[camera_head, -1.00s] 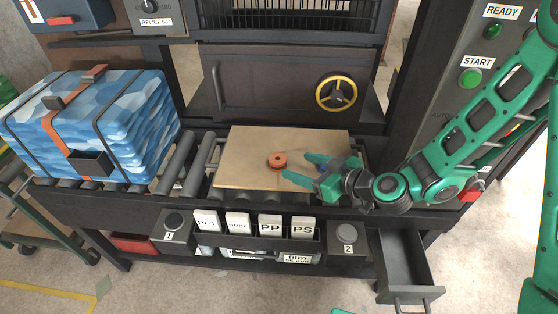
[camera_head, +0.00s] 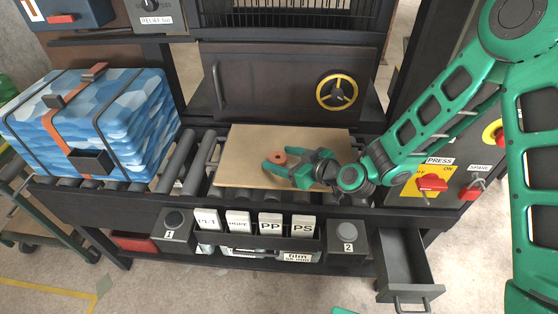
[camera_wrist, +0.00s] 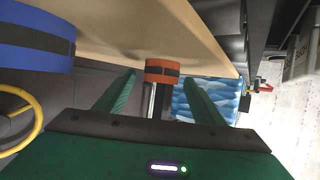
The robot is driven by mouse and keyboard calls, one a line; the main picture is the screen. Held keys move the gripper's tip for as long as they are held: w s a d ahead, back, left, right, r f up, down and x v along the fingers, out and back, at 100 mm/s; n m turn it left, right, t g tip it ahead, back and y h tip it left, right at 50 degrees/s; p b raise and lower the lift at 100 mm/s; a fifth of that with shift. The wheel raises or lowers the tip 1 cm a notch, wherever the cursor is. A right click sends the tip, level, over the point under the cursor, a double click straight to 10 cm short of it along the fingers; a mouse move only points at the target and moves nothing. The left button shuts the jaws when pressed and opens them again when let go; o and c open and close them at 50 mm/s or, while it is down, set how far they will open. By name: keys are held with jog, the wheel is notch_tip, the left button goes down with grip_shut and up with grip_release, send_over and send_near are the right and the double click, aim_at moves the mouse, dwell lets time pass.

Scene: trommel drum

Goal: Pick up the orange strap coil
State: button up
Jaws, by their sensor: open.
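The orange strap coil (camera_head: 279,157), a small round roll with a dark band, sits on the tan board (camera_head: 240,145) on the roller conveyor. My gripper (camera_head: 277,162) is open, low over the board, with its fingertips at the coil, one to each side in the picture. In the wrist view the orange coil (camera_wrist: 162,66) shows between the two green fingertips (camera_wrist: 159,77), at or just past their ends. I see a gap on both sides and no clear contact.
A larger blue roll (camera_wrist: 35,45) with a dark band is close on the left in the wrist view. A strapped blue bale (camera_head: 90,125) stands on the rollers at the left. The yellow-rimmed handwheel (camera_head: 337,90) is behind the board. An open drawer (camera_head: 405,265) juts out at front right.

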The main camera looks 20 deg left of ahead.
jog(key=c, duration=1.2)
